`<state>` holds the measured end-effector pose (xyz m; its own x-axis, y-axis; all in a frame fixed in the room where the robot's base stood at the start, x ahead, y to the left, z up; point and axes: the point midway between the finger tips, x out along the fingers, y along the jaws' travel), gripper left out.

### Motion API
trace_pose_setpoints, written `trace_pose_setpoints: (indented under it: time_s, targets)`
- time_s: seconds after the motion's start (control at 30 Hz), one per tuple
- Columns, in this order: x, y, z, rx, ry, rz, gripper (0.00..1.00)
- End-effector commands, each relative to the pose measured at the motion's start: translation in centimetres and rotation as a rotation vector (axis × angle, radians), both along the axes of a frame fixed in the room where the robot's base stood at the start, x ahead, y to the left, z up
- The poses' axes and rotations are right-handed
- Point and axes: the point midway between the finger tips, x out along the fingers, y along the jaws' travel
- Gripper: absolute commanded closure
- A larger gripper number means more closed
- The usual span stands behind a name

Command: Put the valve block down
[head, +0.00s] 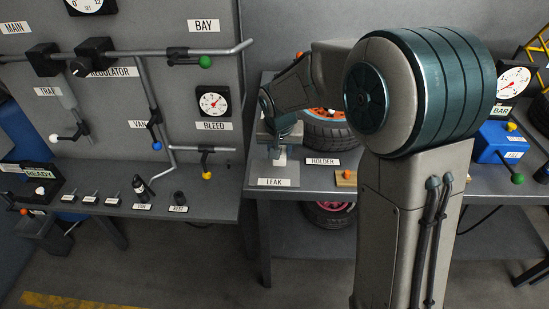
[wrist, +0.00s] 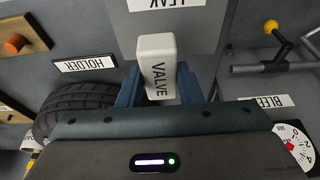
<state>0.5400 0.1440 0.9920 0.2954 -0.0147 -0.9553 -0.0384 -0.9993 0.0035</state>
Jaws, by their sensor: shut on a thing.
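The valve block (wrist: 157,62) is a white block with VALVE written on it. In the wrist view it sits between the two blue fingers of my gripper (wrist: 158,85), which is shut on it. In the head view my gripper (head: 280,138) is over the bench beside the LEAK label, and a small pale part of the valve block (head: 281,158) shows below it. The grey LEAK plate (head: 283,172) lies under and around the block. I cannot tell whether the block touches the plate.
The BLEED pipe with a yellow knob (head: 207,175) is to the left. A blue box (head: 500,142) stands far right.

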Motion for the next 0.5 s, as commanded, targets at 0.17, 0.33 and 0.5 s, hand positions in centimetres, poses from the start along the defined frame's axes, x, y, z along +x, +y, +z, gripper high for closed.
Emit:
trace_pose_setpoints:
  time_s: [0.17,0.33,0.5]
  targets:
    - [0.3,1.4,-0.9,-0.001,0.000,0.003,0.92]
    - [0.2,1.5,-3.2,-0.003,0.003,0.005,0.92]
    - [0.3,1.4,-4.7,0.000,0.000,0.004,0.92]
